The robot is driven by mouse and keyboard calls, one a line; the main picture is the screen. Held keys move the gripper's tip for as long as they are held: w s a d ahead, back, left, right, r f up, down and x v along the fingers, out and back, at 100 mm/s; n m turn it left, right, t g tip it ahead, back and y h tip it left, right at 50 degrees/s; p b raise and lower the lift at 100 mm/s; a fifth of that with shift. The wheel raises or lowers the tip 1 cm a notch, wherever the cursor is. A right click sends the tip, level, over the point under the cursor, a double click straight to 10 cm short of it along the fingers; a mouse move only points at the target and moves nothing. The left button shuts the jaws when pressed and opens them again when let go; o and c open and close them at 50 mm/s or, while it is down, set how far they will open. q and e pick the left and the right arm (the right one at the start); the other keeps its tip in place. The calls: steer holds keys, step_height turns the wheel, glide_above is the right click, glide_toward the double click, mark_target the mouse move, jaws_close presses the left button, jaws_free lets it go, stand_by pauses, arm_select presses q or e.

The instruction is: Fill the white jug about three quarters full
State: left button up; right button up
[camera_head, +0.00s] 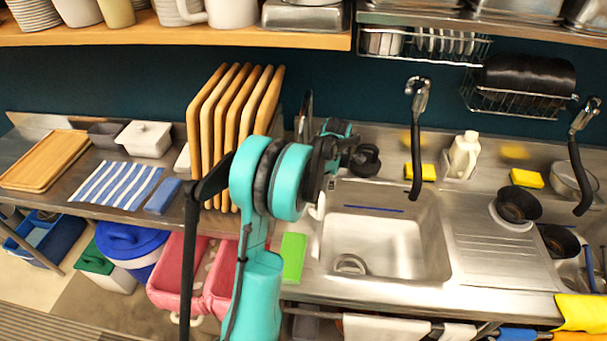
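A white object with a curved edge (315,228) shows at the left rim of the sink, mostly hidden behind my teal arm; it may be the white jug, but I cannot tell. The steel sink basin (385,240) looks empty, with a round drain at its front left. The black tap (415,140) hangs over the back right of the basin. My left gripper (330,155) is near the back left corner of the sink, partly hidden by its own arm. I cannot see whether its fingers hold anything. My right gripper is out of view.
Wooden boards (230,115) stand upright left of my arm. A white bottle (464,155) and a yellow sponge (427,172) are behind the sink. A black bowl (518,204) sits on the right drainboard. A white pitcher (232,12) stands on the upper shelf.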

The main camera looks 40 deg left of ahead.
arm_select(q)
steer(key=shift+s, duration=0.1)
steer(key=shift+s+d, duration=0.35)
steer(key=shift+s, duration=0.55)
steer(key=shift+s+d, duration=0.35)
steer(key=shift+s, duration=0.55)
steer(key=shift+s+d, duration=0.25)
steer(key=shift+s, duration=0.4)
steer(key=shift+s+d, duration=0.2)
steer(key=shift+s, duration=0.4)
steer(key=shift+s+d, duration=0.25)
steer(key=shift+s, duration=0.4)
steer(key=shift+s+d, duration=0.25)
steer(key=shift+s, duration=0.4)
steer(key=shift+s+d, duration=0.2)
steer(key=shift+s, duration=0.45)
steer(key=shift+s+d, duration=0.25)
steer(key=shift+s, duration=0.4)
steer(key=shift+s, duration=0.1)
